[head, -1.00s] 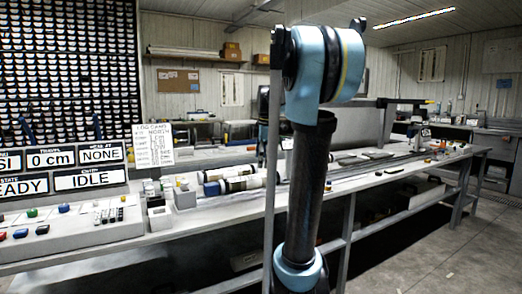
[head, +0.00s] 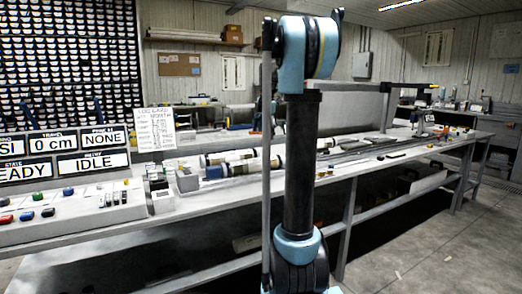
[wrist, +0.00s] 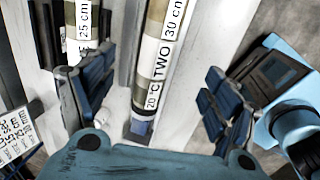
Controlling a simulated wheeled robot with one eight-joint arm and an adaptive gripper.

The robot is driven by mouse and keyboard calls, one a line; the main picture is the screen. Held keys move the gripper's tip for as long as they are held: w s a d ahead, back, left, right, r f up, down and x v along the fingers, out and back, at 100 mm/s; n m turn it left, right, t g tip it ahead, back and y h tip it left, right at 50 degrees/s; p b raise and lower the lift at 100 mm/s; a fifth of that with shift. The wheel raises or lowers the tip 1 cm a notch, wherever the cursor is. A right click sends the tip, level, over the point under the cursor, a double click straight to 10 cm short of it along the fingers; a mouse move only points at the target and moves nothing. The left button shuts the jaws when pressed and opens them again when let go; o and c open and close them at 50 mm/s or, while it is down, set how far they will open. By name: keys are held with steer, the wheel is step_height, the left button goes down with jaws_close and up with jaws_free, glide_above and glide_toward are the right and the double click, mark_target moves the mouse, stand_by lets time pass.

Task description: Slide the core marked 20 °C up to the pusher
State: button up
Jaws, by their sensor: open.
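The core marked 20 °C (wrist: 158,60) is a banded beige-and-grey cylinder with a white label reading "20 °C", "TWO" and "30 cm". In the wrist view it lies in a pale channel, between and beyond my fingers. Its near end has a dark blue part (wrist: 141,126); I cannot tell whether this is a cap or the pusher. My gripper (wrist: 156,100) is open and empty, a finger on either side of the core with gaps. A second core (wrist: 84,25), marked 25 cm, lies at left. In the head view, cores (head: 242,168) lie on the bench; my arm hides the gripper.
The long bench (head: 225,203) runs across the head view. Status signs (head: 92,164) read "0 cm", "NONE" and "IDLE". A log card (head: 155,129) stands behind a button console (head: 70,205). A light blue device (wrist: 285,85) lies right of my fingers.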

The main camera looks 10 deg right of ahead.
mark_target(260, 158)
steer(key=x, duration=1.6)
steer(key=shift+w+f, duration=0.1)
steer(key=shift+f, duration=0.25)
jaws_close()
